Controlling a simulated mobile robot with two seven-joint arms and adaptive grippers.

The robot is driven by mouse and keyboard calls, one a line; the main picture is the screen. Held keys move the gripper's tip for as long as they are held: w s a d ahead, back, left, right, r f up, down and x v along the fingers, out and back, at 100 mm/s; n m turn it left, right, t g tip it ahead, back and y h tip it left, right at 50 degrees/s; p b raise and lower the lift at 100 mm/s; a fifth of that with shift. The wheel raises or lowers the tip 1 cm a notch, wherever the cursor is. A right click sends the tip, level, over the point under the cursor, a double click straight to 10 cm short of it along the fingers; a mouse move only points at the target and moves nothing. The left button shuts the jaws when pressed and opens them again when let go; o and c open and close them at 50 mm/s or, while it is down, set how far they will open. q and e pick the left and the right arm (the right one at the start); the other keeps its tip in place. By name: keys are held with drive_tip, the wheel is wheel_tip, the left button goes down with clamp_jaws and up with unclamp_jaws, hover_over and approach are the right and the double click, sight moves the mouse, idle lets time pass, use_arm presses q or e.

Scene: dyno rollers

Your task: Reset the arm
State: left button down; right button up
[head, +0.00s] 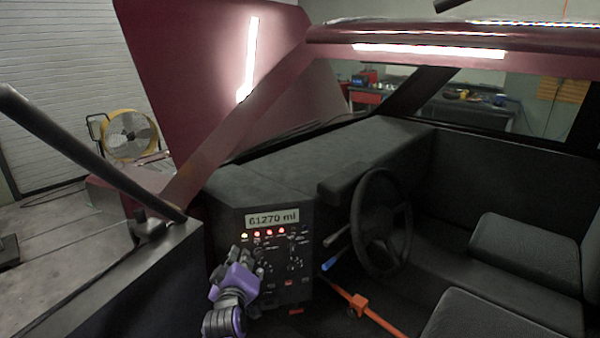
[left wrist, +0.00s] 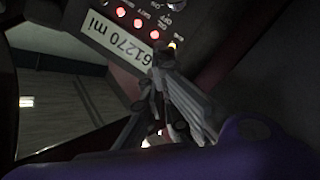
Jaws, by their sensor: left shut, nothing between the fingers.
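My left gripper (head: 258,262) is in front of the dashboard panel (head: 308,222), just below its row of lit lamps. It has a purple body and dark fingers. The fingers are shut with nothing between them. In the left wrist view the fingertips (left wrist: 163,60) are near the lit lamps and the mileage display (left wrist: 122,22). I cannot tell whether they touch the panel. The mileage display also shows in the head view (head: 272,218) and reads 61270 mi. My right gripper is not in view.
The steering wheel (head: 381,222) is right of the panel. An orange bar (head: 366,307) crosses the floor below it. Dark seats (head: 525,250) are at the right. The open door (head: 120,285) is at the left. A yellow fan (head: 130,135) stands outside.

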use_arm(q)
drive_tip(key=s+f+m+g, duration=0.2)
drive_tip(key=s+f, duration=0.7)
drive_tip(key=s, duration=0.7)
drive_tip(key=s+f+m+g+h, duration=0.1)
drive_tip(key=s+f+m+g, duration=0.2)
drive_tip(key=s+f, duration=0.6)
drive_tip(key=s+f+m+g, duration=0.2)
drive_tip(key=s+f+m, duration=0.3)
drive_tip(key=s, duration=1.8)
wheel_tip(320, 180, down, 4)
drive_tip(key=shift+f+m+g+h, duration=0.1)
drive_tip(key=shift+m+g+h, duration=0.2)
drive_tip(key=shift+g+h, duration=0.1)
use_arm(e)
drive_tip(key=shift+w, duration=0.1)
use_arm(q)
drive_tip(key=shift+s+a, duration=0.1)
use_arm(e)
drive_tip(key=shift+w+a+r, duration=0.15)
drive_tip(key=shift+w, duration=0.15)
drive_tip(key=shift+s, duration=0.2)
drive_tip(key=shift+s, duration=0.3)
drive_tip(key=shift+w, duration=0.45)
